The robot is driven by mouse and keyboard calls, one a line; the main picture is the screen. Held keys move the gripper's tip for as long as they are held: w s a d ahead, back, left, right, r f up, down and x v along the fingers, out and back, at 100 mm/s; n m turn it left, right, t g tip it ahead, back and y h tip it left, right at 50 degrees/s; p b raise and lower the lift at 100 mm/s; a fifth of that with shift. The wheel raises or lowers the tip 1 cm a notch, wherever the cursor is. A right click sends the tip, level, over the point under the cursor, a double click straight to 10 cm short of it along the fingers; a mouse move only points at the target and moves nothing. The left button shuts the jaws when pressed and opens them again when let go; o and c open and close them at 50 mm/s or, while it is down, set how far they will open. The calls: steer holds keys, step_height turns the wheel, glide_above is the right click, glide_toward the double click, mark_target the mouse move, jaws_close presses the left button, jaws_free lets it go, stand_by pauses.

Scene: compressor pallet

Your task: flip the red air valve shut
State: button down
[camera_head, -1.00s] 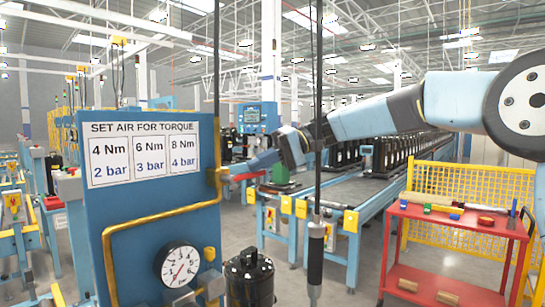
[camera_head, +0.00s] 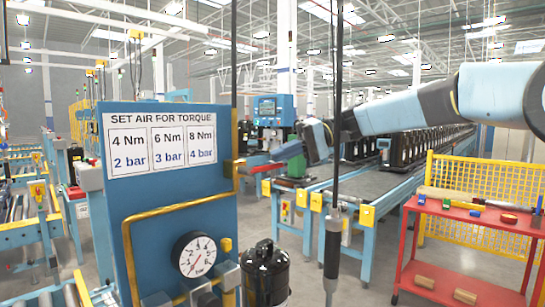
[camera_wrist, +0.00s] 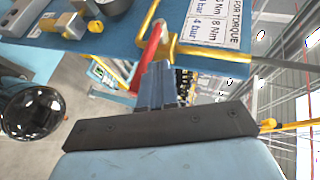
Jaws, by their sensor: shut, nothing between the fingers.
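The red valve lever (camera_head: 262,168) sticks out roughly level to the right from the brass valve (camera_head: 236,164) on the blue panel's right edge. In the wrist view the red lever (camera_wrist: 149,46) runs beside the yellow valve body (camera_wrist: 170,46). My gripper (camera_head: 279,154) is shut and empty, just above the lever in the head view. In the wrist view my gripper's fingertips (camera_wrist: 158,66) lie close beside the lever. I cannot tell whether they touch it. Part of the lever is hidden behind the fingers.
The blue panel (camera_head: 165,195) carries a torque sign (camera_head: 160,140), a pressure gauge (camera_head: 194,254) and a yellow pipe (camera_head: 175,207). A dark hanging tool (camera_head: 332,245) hangs in front. A black tank (camera_head: 265,275) stands below. A red cart (camera_head: 465,220) stands at right.

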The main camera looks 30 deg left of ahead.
steer(key=w+d+r, duration=0.6)
steer(key=d, duration=0.1)
steer(key=shift+d+r, duration=0.25)
steer(key=shift+r, duration=0.15)
steer(key=s+d+f+m+t+h, duration=0.3)
steer(key=s+d+f+t, duration=0.2)
steer(key=d, duration=0.9)
steer(key=s+d+f+m+t+h, duration=0.3)
steer(key=s+d+f, duration=0.7)
steer(key=d, duration=0.5)
steer(key=s+d+f+m+t+h, duration=0.4)
steer(key=s+d+f+t, duration=0.3)
steer(key=d, duration=0.8)
step_height(320, 180, down, 2)
steer(key=shift+s+f+m, duration=0.1)
steer(key=shift+s+m, duration=0.15)
steer(key=shift+m, duration=0.05)
steer(key=shift+s, duration=0.15)
